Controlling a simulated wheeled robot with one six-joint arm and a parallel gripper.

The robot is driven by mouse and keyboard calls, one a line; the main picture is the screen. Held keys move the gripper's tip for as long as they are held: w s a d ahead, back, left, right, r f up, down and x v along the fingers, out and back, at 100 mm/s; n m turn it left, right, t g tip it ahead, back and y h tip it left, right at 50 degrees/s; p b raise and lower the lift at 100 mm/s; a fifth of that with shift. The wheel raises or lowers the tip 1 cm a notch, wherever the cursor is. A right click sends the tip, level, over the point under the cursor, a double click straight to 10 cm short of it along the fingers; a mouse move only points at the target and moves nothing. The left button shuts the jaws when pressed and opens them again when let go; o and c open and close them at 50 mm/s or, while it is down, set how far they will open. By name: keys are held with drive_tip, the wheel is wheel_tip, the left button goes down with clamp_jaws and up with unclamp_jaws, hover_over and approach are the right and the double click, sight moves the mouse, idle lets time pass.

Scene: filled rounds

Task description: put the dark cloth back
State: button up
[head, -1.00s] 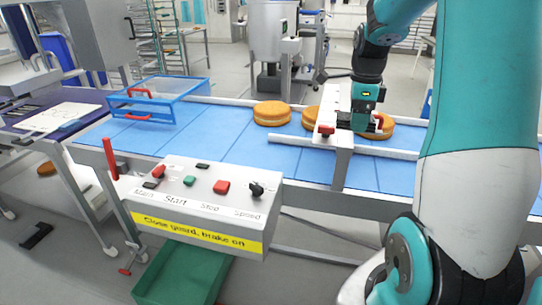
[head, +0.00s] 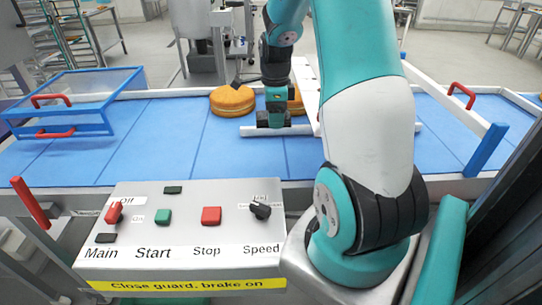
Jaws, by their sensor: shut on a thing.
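My gripper (head: 272,121) is over the blue conveyor belt (head: 215,165), at the white guide rail (head: 325,129) and between two orange-brown cake rounds. Its jaws are small and dark in the head view. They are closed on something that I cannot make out. I cannot pick out a dark cloth in the head view now. One round (head: 232,101) lies left of the gripper, and the other round (head: 296,104) is partly hidden behind the gripper and my arm.
A control panel (head: 185,235) with switches stands in front of the belt, close to my arm. A blue-framed clear guard (head: 85,95) with red handles covers the belt's left part. A hinged frame (head: 488,150) with a red handle (head: 462,95) stands at right.

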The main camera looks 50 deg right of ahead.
sight(276, 163)
wheel_tip(276, 163, down, 14)
drive_tip(key=shift+s+d+f+p, duration=0.15)
drive_tip(key=shift+f+p, duration=0.1)
drive_tip(key=shift+p, duration=0.75)
drive_tip(key=shift+f, duration=0.15)
drive_tip(key=o, duration=1)
